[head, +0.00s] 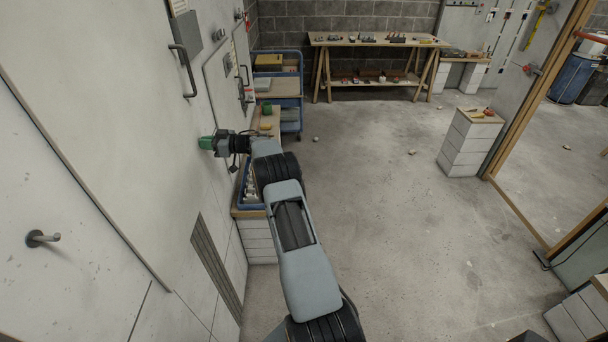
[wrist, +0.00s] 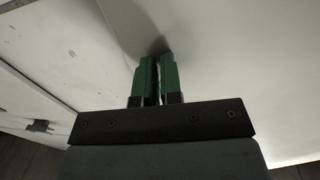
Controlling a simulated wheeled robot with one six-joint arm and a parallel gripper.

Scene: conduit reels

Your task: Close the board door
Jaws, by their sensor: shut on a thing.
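A large white door panel (head: 120,120) fills the left of the head view, with a dark bar handle (head: 184,72) on it. I take it to be the board door, and cannot tell how far it stands open. My gripper (head: 204,143) has green fingers and points left at this white front, below and right of the handle. In the wrist view my gripper (wrist: 159,62) is shut with a narrow gap between its fingers. The thing held is too hidden to make out. A pale surface (wrist: 240,65) is close beyond the fingertips, with a dark smudge or shadow on it.
A bench with a blue tray (head: 243,190) stands below my arm. A blue trolley (head: 290,92) is behind it. A wooden worktable (head: 375,41) stands at the back wall. A white block stand (head: 468,142) is at right. The middle floor is mostly clear.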

